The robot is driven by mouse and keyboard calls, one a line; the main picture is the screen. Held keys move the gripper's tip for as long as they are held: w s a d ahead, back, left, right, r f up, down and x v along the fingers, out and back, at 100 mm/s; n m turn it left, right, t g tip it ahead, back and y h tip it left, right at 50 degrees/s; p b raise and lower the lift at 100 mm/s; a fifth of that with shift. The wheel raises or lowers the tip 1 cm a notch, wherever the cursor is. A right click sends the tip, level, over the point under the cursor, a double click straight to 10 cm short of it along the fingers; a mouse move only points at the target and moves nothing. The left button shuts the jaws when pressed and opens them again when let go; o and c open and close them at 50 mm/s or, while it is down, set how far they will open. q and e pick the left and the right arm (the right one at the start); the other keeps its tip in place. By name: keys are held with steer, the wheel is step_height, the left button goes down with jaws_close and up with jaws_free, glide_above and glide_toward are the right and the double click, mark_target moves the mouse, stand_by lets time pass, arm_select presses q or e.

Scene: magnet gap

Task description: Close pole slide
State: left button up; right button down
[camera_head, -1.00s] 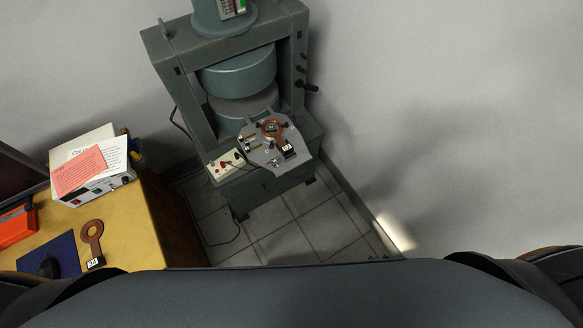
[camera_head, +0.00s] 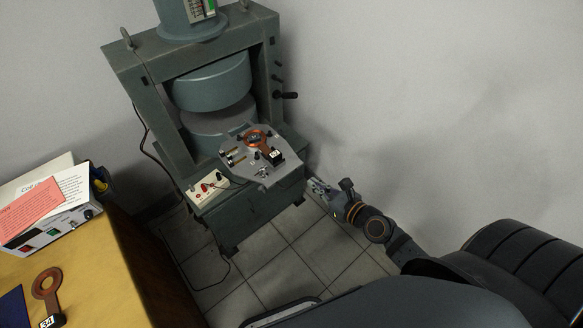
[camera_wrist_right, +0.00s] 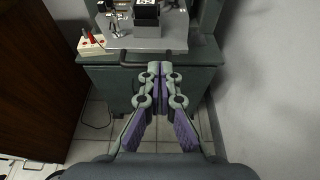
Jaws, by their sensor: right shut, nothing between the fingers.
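The pole slide is a grey plate (camera_head: 238,166) that sticks out in front of the two round poles of the magnet (camera_head: 212,82). It carries a copper-coloured ring coil (camera_head: 257,137) with a black labelled block (camera_head: 276,157) and small fittings. In the right wrist view the slide's front face (camera_wrist_right: 150,44) is at the top, with a dark handle bar (camera_wrist_right: 128,57) along it. My right gripper (camera_head: 316,184) is shut and empty, right of the slide's front. In its wrist view the fingertips (camera_wrist_right: 160,67) overlap the handle; contact cannot be told. My left gripper is out of view.
A white switch box (camera_head: 206,190) with a cable sits left of the slide. A wooden desk (camera_head: 110,262) at lower left holds a second coil (camera_head: 46,287) and an instrument with papers (camera_head: 40,210).

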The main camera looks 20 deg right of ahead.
glide_toward(286, 162)
steer(key=x, duration=0.5)
steer(key=shift+w+a+f, duration=0.1)
steer(key=shift+w+f, duration=0.05)
steer(key=shift+f, duration=0.05)
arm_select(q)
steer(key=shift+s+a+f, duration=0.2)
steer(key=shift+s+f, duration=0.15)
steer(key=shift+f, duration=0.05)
arm_select(e)
steer(key=shift+w+a, duration=0.15)
steer(key=shift+w, duration=0.35)
